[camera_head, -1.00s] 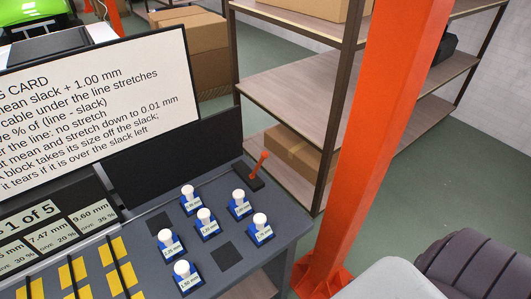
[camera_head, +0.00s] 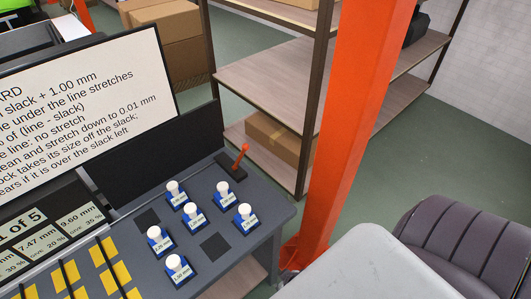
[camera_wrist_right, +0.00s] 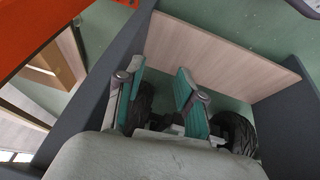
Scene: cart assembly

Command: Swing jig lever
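The jig lever is a small orange lever (camera_head: 240,157) with a round knob. It stands tilted on a dark base (camera_head: 231,168) at the back right corner of the grey bench (camera_head: 268,222) in the head view. Neither gripper is near it in that view. My right gripper (camera_wrist_right: 157,97) shows in the right wrist view with its two teal-padded fingers apart and nothing between them. A wooden board between dark grey panels lies beyond the fingers. My left gripper is in no view.
Several blue blocks with white knobs (camera_head: 196,216) stand on the bench left of and in front of the lever. An orange post (camera_head: 350,120) rises right of the bench, near its corner. A text card (camera_head: 85,95) and a dark panel (camera_head: 160,155) stand behind.

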